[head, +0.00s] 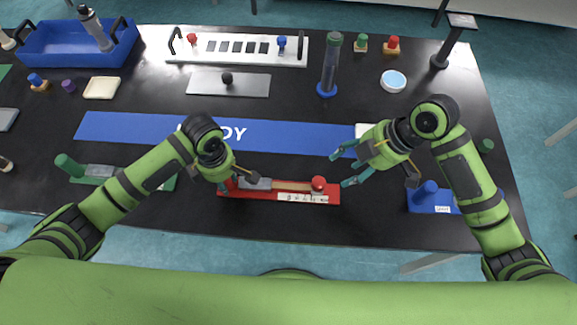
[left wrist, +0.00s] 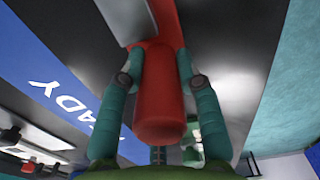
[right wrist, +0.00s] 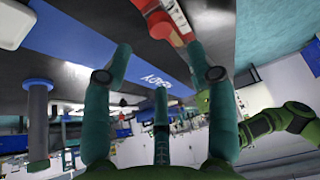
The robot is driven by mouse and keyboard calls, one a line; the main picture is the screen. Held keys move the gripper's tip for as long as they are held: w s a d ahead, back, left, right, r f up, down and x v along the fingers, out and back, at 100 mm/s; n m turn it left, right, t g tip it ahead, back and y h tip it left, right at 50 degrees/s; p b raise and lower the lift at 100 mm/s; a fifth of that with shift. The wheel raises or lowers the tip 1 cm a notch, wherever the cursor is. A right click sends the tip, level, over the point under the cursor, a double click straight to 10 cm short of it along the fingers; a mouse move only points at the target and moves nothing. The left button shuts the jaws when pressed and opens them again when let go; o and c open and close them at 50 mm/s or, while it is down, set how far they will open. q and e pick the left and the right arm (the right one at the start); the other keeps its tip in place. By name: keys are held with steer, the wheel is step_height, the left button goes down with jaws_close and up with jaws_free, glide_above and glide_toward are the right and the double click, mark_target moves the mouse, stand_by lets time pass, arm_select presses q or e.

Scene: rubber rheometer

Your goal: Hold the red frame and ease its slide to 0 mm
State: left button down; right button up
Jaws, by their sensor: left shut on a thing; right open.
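The red frame (head: 333,198) lies on the dark table near its front edge. It carries a grey block (head: 257,184), a tan strip, a red knob (head: 318,183) at its right end and a white scale (head: 303,197) too small to read. My left gripper (head: 228,182) is shut on the frame's red post at the left end. In the left wrist view the red post (left wrist: 158,105) stands between the two fingers. My right gripper (head: 341,168) is open and empty, just right of and above the knob. The red frame's end also shows past its fingers in the right wrist view (right wrist: 178,18).
A blue READY strip (head: 290,133) lies behind the frame. A blue fixture (head: 430,200) stands to the right and a green fixture (head: 90,172) to the left. A tall grey cylinder (head: 330,65) stands farther back. Bare table lies just behind the frame.

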mark_target(320, 181)
steer(key=w+a+r+n+g+h, duration=0.2)
steer(key=w+r+n+g, duration=0.15)
steer(key=n, duration=0.55)
steer(key=shift+h, duration=0.3)
steer(key=x, duration=1.2)
steer(key=shift+w+f, duration=0.2)
steer(key=shift+f, duration=0.25)
steer(key=shift+c, duration=0.4)
jaws_close()
steer(key=shift+a, duration=3.25)
